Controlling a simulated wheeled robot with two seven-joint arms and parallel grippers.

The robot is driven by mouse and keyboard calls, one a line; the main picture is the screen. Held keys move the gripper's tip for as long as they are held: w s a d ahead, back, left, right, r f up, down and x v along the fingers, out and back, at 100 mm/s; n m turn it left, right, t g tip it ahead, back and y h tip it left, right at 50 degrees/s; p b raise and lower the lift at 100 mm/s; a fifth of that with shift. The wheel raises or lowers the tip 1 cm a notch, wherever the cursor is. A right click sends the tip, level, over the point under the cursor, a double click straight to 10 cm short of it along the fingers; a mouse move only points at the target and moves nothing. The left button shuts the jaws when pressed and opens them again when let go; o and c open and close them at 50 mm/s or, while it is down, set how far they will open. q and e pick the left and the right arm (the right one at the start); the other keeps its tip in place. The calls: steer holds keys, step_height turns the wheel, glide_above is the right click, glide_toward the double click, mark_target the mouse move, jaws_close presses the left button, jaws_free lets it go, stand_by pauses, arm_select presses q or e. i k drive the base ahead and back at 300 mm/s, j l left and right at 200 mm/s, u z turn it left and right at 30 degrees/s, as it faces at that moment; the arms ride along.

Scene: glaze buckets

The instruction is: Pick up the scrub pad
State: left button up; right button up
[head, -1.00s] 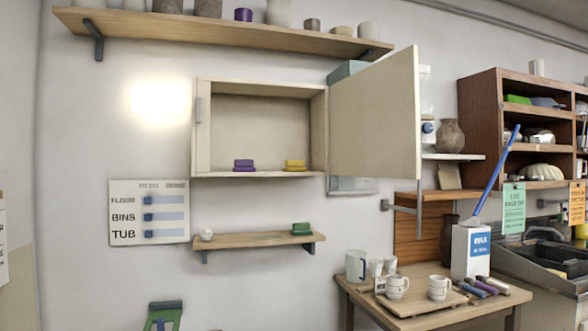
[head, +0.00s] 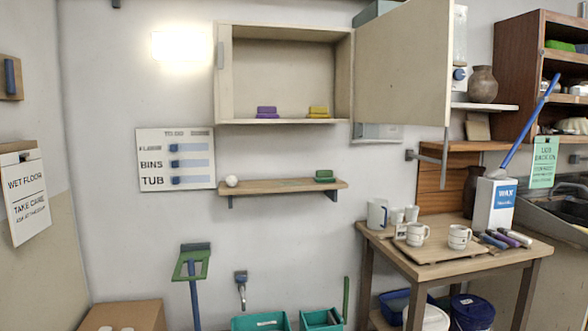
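Several small block-shaped pads show in the head view; which of them is the scrub pad is not marked. A green pad (head: 325,176) lies near the right end of the small wall shelf (head: 270,188). A purple pad (head: 267,112) and a yellow pad (head: 318,112) sit on the floor of the open wall cabinet (head: 222,80), above that shelf. The cabinet door (head: 400,65) stands swung open to the right. Neither of my grippers is in view.
A wooden table (head: 400,262) with mugs, a wax box (head: 494,204) and rollers stands at right. Teal bins (head: 260,322), a cardboard box (head: 125,315) and a green-headed tool (head: 191,262) are below.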

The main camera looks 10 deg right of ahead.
mark_target(315, 112)
steer(key=z, duration=0.65)
steer(key=i+j+z, duration=0.1)
steer(key=i+z, duration=0.15)
steer(key=z, duration=0.2)
steer(key=i+j+z, duration=0.25)
steer(key=z, duration=0.15)
steer(key=i+j+z, duration=0.2)
steer(key=z, duration=0.25)
steer(key=j, duration=0.1)
